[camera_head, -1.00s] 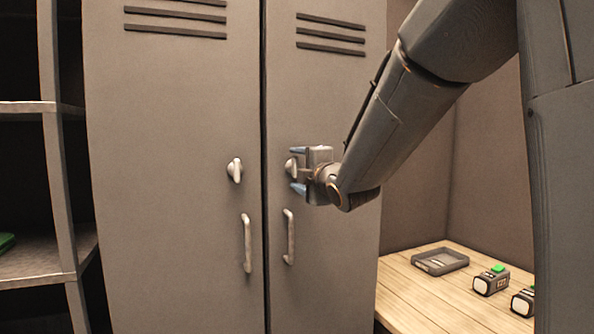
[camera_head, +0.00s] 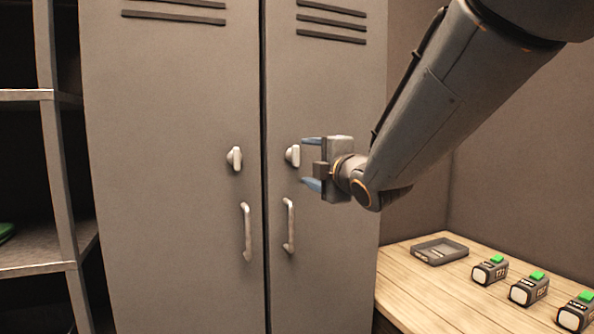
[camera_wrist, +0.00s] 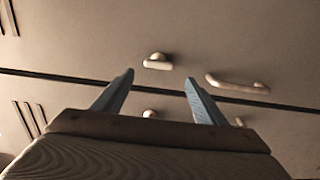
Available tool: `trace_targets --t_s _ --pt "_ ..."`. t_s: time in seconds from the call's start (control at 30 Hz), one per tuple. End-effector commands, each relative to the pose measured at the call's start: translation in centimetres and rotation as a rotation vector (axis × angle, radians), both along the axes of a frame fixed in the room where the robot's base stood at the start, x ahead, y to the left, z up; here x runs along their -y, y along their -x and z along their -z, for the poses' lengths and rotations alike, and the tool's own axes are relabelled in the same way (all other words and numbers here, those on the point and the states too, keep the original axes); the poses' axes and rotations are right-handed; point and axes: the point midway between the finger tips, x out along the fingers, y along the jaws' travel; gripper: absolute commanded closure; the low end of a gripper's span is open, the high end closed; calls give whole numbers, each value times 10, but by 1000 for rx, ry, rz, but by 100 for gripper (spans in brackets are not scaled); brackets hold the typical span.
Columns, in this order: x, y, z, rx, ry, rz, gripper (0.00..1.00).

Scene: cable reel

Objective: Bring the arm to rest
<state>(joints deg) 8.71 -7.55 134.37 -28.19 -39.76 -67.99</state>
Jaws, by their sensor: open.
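My gripper (camera_head: 312,162) is open and empty in front of the right locker door. Its two blue fingers point left toward the door's turn knob (camera_head: 293,155), and a small gap shows between the fingertips and the knob. In the wrist view the open fingers (camera_wrist: 158,92) spread in front of the locker (camera_head: 170,90). Both locker doors are shut. The left door's knob (camera_head: 235,158) stands upright, and it also shows in the wrist view (camera_wrist: 157,62). The right knob is partly hidden behind the gripper body in the wrist view.
Each door has a handle, left (camera_head: 246,232) and right (camera_head: 288,225). A wooden table (camera_head: 410,298) at the lower right holds a grey tray (camera_head: 440,251) and several dark devices with green tops (camera_head: 489,271). An open shelf (camera_head: 35,258) stands at the left.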

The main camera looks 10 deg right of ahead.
Motion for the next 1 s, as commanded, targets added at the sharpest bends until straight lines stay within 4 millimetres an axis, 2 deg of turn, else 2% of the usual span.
trace_targets --t_s 0.07,0.13,0.27,0.3,0.37,0.4,0.47,0.5,0.6,0.7,0.8,0.9,1.0 --pt "2 1 14 -57 -47 21 34" --pt "7 4 39 -153 -131 63 34" --pt "17 27 113 -426 -375 213 34" --pt "19 41 138 -519 -457 276 34" --pt "20 64 172 -647 -577 377 34" --pt "19 82 194 -731 -652 451 34" --pt "17 111 223 -848 -756 569 34" --pt "15 133 240 -922 -821 652 34" --pt "7 188 273 -1080 -957 867 34" --pt "-3 237 292 -1196 -1049 1062 34" --pt "-10 272 301 -1267 -1103 1212 34" --pt "-15 293 304 -1303 -1129 1301 34" --pt "-16 299 305 -1313 -1136 1328 34"
